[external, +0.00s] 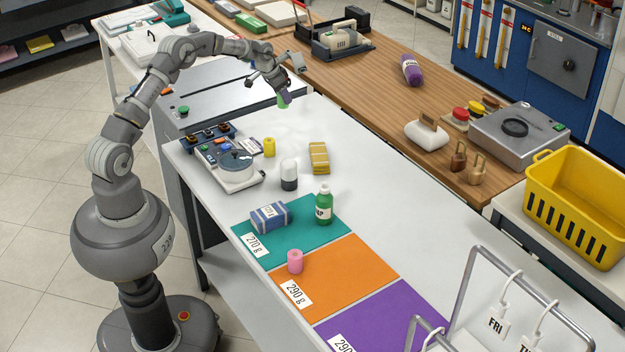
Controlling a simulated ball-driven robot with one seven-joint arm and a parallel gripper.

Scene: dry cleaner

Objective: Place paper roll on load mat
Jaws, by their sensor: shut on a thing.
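My gripper (281,89) is above the far part of the white table, shut on a small green cylinder (283,100) that looks like a paper roll. It hangs apart from the tabletop. Three coloured mats lie at the near end: a teal mat (318,235) labelled 270 g, an orange mat (345,275) labelled 290 g, and a purple mat (395,318) whose label is partly cut off. A pink roll (295,262) stands on the orange mat. A yellow roll (269,147) stands beside the scale. Which mat is the load mat I cannot tell.
A blue striped bundle (269,217) and a green bottle (324,205) are on the teal mat. A scale (230,168), a white-and-black jar (289,175) and a yellow folded stack (319,158) stand between. A metal rack (480,258) rises at the near right. The orange mat is mostly clear.

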